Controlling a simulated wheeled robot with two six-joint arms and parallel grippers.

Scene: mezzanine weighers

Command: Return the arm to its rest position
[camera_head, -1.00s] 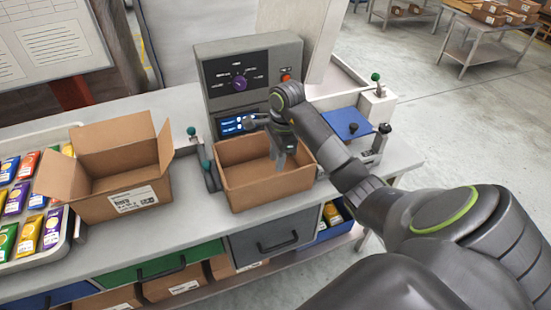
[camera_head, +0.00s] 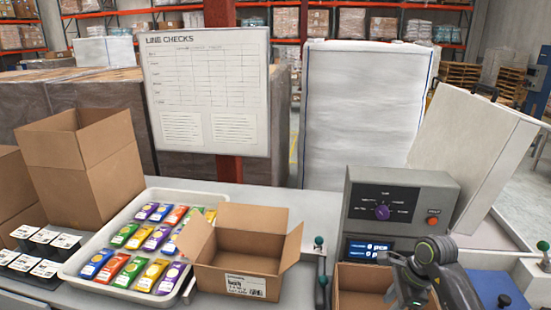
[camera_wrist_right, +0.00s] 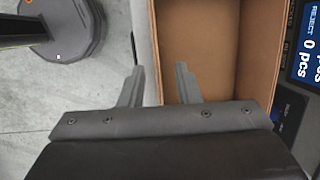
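My right arm comes in at the lower right of the head view, with its gripper (camera_head: 405,292) low over the cardboard box (camera_head: 362,277) at the weigher (camera_head: 395,213). In the right wrist view the right gripper (camera_wrist_right: 160,85) is open and empty. Its fingers show to either side of the line of the box's (camera_wrist_right: 210,40) near wall; I cannot tell how high above it they are. The visible inside of the box is bare. The left gripper is not in view.
A tray (camera_head: 78,262) of several coloured packets stands left of an open empty box (camera_head: 240,250). Small black containers (camera_head: 40,240) and a taller box (camera_head: 85,165) stand farther left. A blue plate (camera_head: 490,288) lies right of the weigher. A tilted white panel (camera_head: 470,150) stands behind.

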